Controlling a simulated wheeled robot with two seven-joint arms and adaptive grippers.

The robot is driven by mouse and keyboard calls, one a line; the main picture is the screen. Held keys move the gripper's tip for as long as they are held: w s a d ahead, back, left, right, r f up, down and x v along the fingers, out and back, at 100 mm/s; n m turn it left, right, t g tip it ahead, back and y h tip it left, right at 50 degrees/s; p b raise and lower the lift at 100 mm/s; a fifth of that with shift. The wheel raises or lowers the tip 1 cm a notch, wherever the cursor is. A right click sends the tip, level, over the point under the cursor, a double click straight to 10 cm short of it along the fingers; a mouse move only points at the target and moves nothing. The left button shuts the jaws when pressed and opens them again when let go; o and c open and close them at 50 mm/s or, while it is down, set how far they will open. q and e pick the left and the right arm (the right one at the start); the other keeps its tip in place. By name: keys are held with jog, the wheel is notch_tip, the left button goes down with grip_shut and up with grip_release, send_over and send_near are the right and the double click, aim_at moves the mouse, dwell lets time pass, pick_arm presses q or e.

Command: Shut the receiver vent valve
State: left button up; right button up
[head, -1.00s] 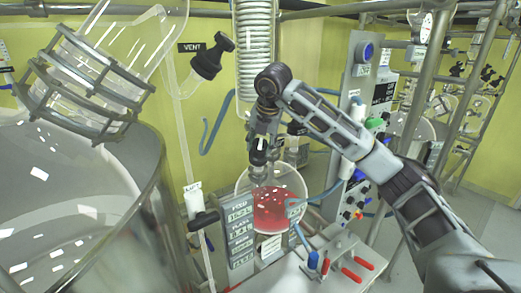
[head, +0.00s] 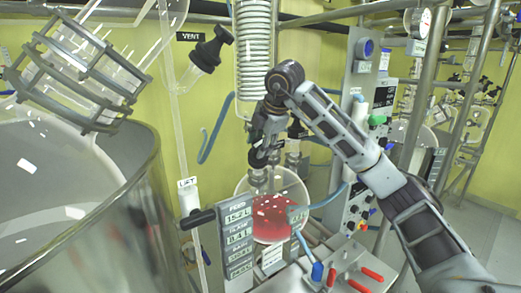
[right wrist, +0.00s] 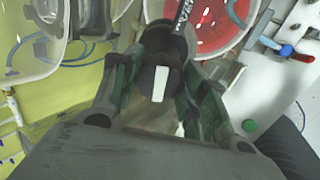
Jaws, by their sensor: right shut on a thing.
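The receiver is a round glass flask (head: 272,222) holding red liquid, below the coiled condenser. It also shows in the right wrist view (right wrist: 205,38). My right gripper (head: 262,158) is over the flask's neck. In the right wrist view its fingers (right wrist: 160,85) are shut around a black valve knob (right wrist: 162,78) with a white mark on its face. This knob is at the top of the receiver; I cannot read a label on it. The fingers partly hide its sides, and its turn angle is hard to tell. My left gripper is not in view.
Another black valve (head: 208,50) beside a VENT label (head: 190,37) is at the upper left. A large glass vessel (head: 75,200) fills the left. A readout panel (head: 238,240) stands before the flask. Red-handled parts (head: 366,280) lie lower right. A metal frame stands at right.

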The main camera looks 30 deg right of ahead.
jog(key=shift+m, duration=0.4)
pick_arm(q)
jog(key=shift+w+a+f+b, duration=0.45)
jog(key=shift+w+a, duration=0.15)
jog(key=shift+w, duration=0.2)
pick_arm(e)
jog(key=shift+m, duration=0.3)
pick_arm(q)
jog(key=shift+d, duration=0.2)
pick_arm(e)
jog(key=o, duration=0.7)
jog(key=shift+o, duration=1.7)
jog(key=shift+r, duration=0.1)
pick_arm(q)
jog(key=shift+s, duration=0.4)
pick_arm(e)
jog(key=v, duration=1.2)
